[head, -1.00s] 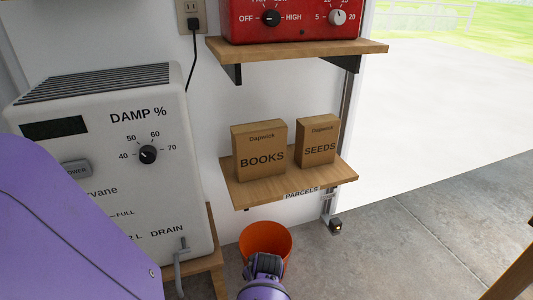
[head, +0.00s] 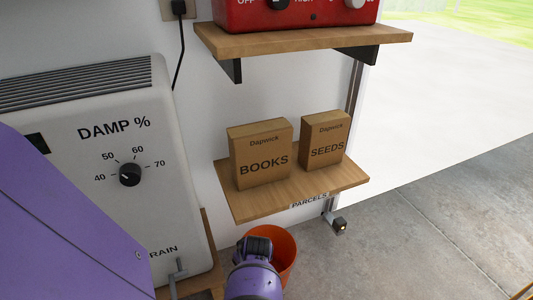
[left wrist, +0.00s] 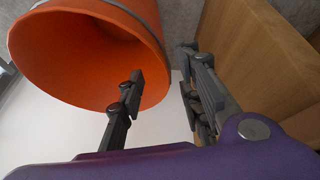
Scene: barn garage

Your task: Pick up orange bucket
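An orange bucket (head: 286,246) stands on the floor below the parcel shelf, open side up. The wrist of my left arm covers its near left part in the head view, and the fingers there are hidden. In the left wrist view the bucket (left wrist: 60,50) fills the upper left, tilted in the picture. My left gripper (left wrist: 162,66) is open. One finger overlaps the bucket's opening and the other is outside to the right, with the bucket's side wall between them. I cannot tell whether either finger touches it. My right gripper is not in view.
A white dehumidifier (head: 100,95) on a wooden stand is close on the left. A wooden shelf (head: 240,204) with a books box (head: 260,155) and a seeds box (head: 325,140) hangs above the bucket. Concrete floor (head: 410,240) to the right is clear.

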